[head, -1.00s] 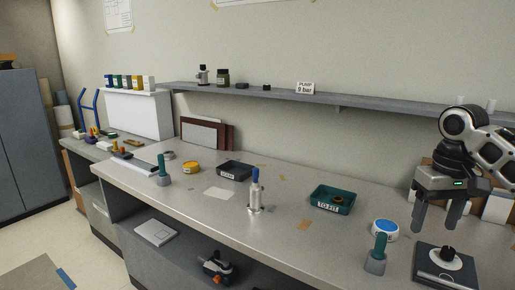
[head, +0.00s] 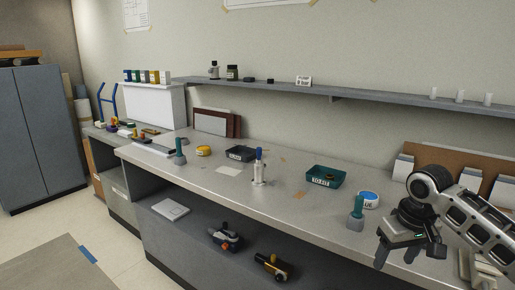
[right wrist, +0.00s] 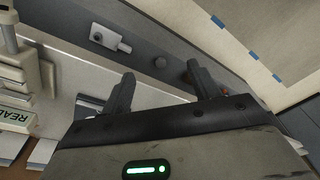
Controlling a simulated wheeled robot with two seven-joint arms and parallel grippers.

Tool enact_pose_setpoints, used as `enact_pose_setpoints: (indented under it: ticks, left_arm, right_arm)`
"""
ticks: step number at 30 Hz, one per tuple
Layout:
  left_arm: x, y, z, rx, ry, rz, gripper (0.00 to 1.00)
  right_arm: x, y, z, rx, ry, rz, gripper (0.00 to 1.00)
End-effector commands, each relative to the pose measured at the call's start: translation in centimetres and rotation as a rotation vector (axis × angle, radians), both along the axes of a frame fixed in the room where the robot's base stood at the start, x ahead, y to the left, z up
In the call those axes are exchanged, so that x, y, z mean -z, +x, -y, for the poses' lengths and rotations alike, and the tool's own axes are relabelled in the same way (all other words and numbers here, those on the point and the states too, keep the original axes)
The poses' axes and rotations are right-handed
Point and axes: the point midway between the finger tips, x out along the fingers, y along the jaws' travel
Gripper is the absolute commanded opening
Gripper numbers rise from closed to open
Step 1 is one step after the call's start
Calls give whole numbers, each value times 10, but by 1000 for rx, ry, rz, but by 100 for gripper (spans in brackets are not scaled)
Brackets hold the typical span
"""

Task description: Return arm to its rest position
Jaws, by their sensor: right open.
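My right arm comes in at the lower right of the head view. Its gripper (head: 396,258) is open and empty, with the fingers pointing down near the counter's front edge. The right wrist view also shows the open gripper (right wrist: 160,76), with nothing between the two dark fingers. Below and beyond them are the counter edge, the lower shelf and the floor. My left gripper is not in view.
On the counter (head: 210,182), a green-handled tool (head: 356,212), a blue-lidded tub (head: 368,200) and a teal tray (head: 325,177) stand left of my right gripper. A blue-topped metal device (head: 258,170) is farther left. Tools (head: 225,237) lie on the lower shelf. A READY sign (right wrist: 15,117) shows in the wrist view.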

Motion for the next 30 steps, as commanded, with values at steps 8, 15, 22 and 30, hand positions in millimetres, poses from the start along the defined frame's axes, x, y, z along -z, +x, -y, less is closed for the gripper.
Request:
enact_pose_setpoints:
  ticks: [8,15,22,30]
  left_arm:
    - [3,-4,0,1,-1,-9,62]
    - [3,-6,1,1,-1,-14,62]
    - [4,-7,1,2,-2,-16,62]
    - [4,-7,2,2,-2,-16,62]
  right_arm:
    - [124,-16,-92,-152,105,177,61]
    - [207,-81,-169,-192,224,434,61]
    - [231,-161,-189,-143,207,651,61]
    - [229,-209,-182,-128,128,758,61]
